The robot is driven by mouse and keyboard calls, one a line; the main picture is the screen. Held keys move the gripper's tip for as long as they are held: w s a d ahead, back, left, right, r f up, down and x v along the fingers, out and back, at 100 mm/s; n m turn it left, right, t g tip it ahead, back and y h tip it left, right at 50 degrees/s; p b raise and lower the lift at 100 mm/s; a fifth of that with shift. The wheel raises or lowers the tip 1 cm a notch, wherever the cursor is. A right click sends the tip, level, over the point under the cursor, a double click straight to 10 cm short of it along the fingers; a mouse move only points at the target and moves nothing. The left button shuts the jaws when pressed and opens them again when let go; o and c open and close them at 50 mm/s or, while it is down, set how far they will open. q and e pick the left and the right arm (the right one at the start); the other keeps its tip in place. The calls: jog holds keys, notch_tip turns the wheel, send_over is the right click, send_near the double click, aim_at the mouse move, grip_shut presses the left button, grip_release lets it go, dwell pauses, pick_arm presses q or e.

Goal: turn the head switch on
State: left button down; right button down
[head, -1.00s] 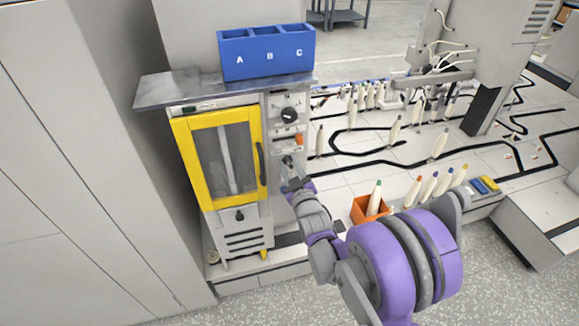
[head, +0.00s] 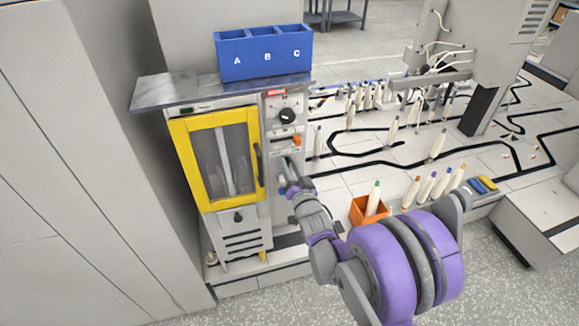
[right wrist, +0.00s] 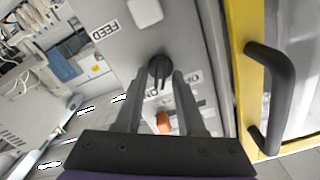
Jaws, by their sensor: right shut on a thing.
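A black rotary switch (right wrist: 160,70) sits on the light grey control panel (right wrist: 110,62), with ON and OFF lettering beside it; the right wrist view shows the lettering upside down. I read no "head" label by it. My right gripper (right wrist: 157,75) has one finger on each side of this knob and is shut on it. The knob's pointer runs downward in the right wrist view; its exact setting is hard to tell. In the head view my right gripper (head: 289,172) reaches the panel from below and hides the switch. My left gripper is out of view.
An orange control (head: 297,140) and a black dial (head: 288,115) sit above my gripper. A red indicator (head: 277,93) is lit on the panel. The yellow-framed door (head: 183,160) with a dark handle is close on the left. An orange box (head: 363,217) stands at right.

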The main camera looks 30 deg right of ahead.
jog(key=shift+m, duration=1.1)
jog(key=c, duration=0.9)
grip_release()
jog(key=shift+o, duration=0.2)
jog(key=v, duration=1.1)
jog(key=shift+w+d+f, duration=0.1)
